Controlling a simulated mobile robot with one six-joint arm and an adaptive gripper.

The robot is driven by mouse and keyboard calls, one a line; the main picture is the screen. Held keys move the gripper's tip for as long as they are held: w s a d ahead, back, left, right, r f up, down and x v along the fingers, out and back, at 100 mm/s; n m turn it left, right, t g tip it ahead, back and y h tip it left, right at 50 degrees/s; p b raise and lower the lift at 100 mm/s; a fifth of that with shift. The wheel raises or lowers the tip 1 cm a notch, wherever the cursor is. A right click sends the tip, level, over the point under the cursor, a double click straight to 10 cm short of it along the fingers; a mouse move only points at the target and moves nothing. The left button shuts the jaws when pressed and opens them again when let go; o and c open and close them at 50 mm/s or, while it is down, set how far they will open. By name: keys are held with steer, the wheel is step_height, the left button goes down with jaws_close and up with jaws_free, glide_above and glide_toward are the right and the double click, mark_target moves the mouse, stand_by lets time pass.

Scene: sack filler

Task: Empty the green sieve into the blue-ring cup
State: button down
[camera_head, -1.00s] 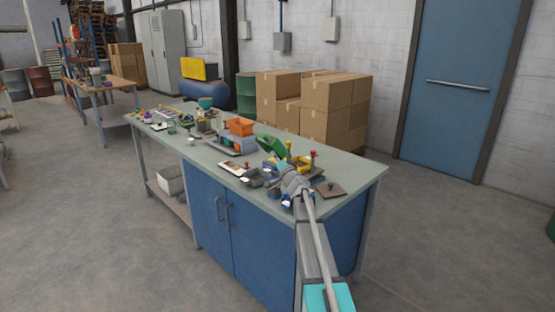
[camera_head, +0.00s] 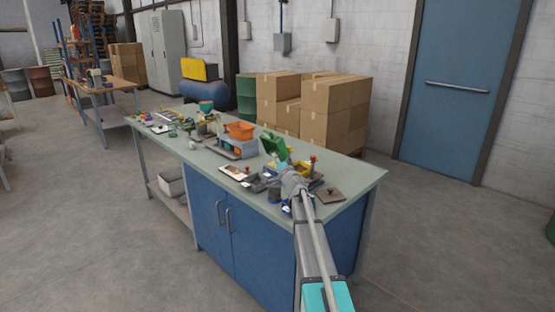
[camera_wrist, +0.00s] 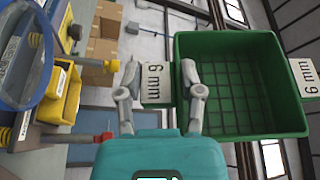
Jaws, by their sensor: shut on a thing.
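The green sieve (camera_wrist: 240,85) is a square green tray with a grid floor and white "6 mm" labels. My gripper (camera_wrist: 160,85) is shut on its labelled tab. In the head view the sieve (camera_head: 273,143) is held tilted above the bench, just beyond my gripper (camera_head: 287,166). No loose pieces show on the grid in the wrist view. A clear vessel with a blue ring (camera_wrist: 50,50), likely the blue-ring cup, shows at the left edge of the wrist view, apart from the sieve and partly cut off. I cannot make out this cup in the head view.
Yellow bins (camera_wrist: 67,95) and a red-knobbed post (camera_wrist: 104,137) stand close by in the wrist view. An orange bin (camera_head: 240,130) and a brown plate (camera_head: 330,195) are on the crowded bench.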

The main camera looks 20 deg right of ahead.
steer(key=shift+r+m+g+p, duration=0.5)
steer(key=shift+r+m+p, duration=0.3)
steer(key=shift+m+p, duration=0.65)
steer(key=shift+d, duration=0.1)
